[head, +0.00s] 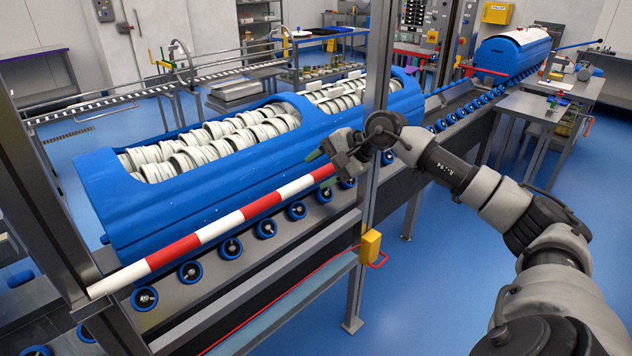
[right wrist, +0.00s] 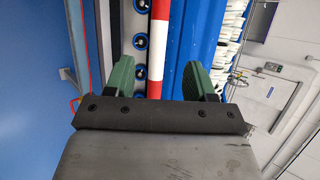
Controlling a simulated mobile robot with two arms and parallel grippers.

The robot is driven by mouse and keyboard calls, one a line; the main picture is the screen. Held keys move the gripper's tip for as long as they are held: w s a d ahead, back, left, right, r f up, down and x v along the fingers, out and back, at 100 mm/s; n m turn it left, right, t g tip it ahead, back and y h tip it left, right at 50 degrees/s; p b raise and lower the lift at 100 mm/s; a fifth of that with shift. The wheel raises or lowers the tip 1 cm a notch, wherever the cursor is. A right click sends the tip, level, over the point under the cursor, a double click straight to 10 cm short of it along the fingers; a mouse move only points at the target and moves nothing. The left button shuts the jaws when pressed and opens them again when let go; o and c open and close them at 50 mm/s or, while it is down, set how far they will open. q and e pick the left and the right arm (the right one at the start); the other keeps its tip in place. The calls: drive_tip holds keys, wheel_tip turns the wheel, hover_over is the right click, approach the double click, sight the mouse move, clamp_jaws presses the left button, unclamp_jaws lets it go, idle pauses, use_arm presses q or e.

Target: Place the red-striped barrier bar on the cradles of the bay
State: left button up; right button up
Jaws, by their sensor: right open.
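The red-and-white striped barrier bar (head: 215,229) runs slantwise in front of the blue tub carrier, from the left post to my right gripper. Its left end is at the left post (head: 40,150); its right end is hidden at my gripper and the right post (head: 372,200). I cannot make out the cradles or tell whether the bar rests on them. My right gripper (head: 322,163) is open at the bar's right part. In the right wrist view the bar (right wrist: 157,50) shows between the green fingers (right wrist: 157,82), with gaps on both sides. My left gripper is not in view.
The blue carrier (head: 200,205) holding white rings lies on a conveyor with blue rollers (head: 231,248). A yellow box (head: 370,245) with a red cord is on the right post. Another blue carrier (head: 512,52) stands farther along. Blue floor is open at lower right.

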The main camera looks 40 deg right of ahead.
drive_tip(key=s+a+f+m+t+y, duration=0.1)
drive_tip(key=a+f+m+t+y, duration=0.3)
drive_tip(key=a+m, duration=0.55)
drive_tip(key=s+a+f+m+t+y, duration=0.1)
drive_tip(key=a+f+m+y, duration=0.3)
drive_tip(key=a+m, duration=0.6)
drive_tip(key=w+d+f+m+t+h, duration=0.1)
drive_tip(key=d+f+m+t+h, duration=0.25)
drive_tip(key=f+m+h, duration=0.95)
drive_tip(key=s+d+f+m+g, duration=0.1)
drive_tip(key=s+f+m, duration=0.15)
drive_tip(key=f, duration=0.45)
drive_tip(key=s+d+f+m+g+y, duration=0.15)
drive_tip(key=f+m, duration=0.25)
drive_tip(key=f, duration=0.4)
drive_tip(key=s+d+f+m+g, duration=0.1)
drive_tip(key=s+f+m, duration=0.2)
drive_tip(key=f, duration=0.4)
drive_tip(key=s+a+f+m+g+h, duration=0.2)
drive_tip(key=s+f+m+g, duration=0.5)
drive_tip(key=s+f, duration=1.1)
drive_tip(key=s+a+f+m+g, duration=0.2)
drive_tip(key=s+f, duration=0.1)
drive_tip(key=s, duration=0.7)
drive_tip(key=s+a+f+m+g, duration=0.2)
drive_tip(key=s+f+m+g, duration=0.1)
drive_tip(key=s, duration=0.7)
drive_tip(key=shift+a+f, duration=0.2)
drive_tip(key=shift+a, duration=0.15)
